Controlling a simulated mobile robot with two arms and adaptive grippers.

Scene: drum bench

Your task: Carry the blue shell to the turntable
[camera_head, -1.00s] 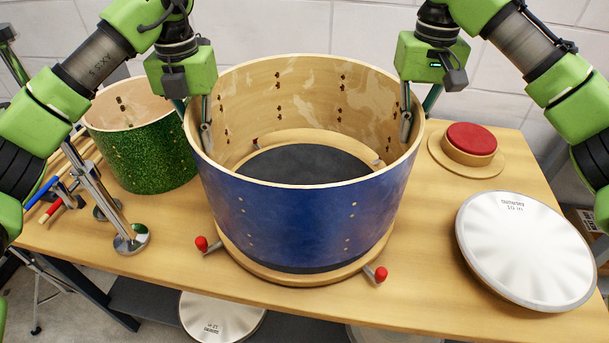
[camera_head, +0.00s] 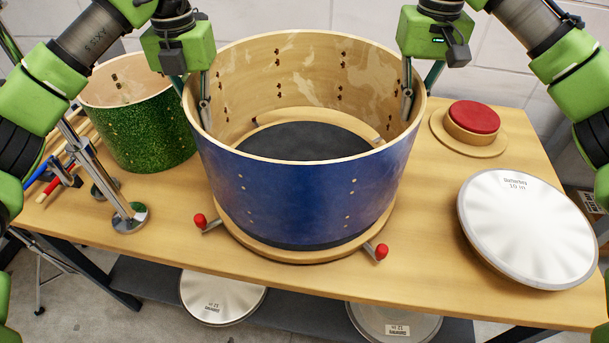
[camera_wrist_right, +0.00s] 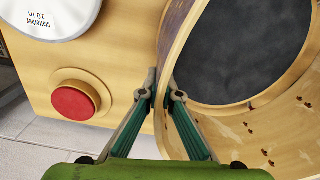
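The blue shell (camera_head: 300,200) is a wide open drum shell with a pale wood inside. It is upright, over the round wooden turntable (camera_head: 300,257) with its dark top and red-tipped handles. A dark band shows between the shell's lower front edge and the wooden rim, so the shell looks held a little above it. My left gripper (camera_head: 205,108) is at the shell's left wall, its outer finger partly hidden. My right gripper (camera_head: 408,98) is at the right wall; the right wrist view shows its fingertips (camera_wrist_right: 162,97) on both sides of the shell wall (camera_wrist_right: 180,45).
A green sparkle shell (camera_head: 150,130) stands at left, with a chrome stand (camera_head: 128,217) and sticks before it. At right are a red-topped round piece (camera_head: 474,117) and a white drumhead (camera_head: 525,228). More drumheads (camera_head: 222,298) lie on the lower shelf.

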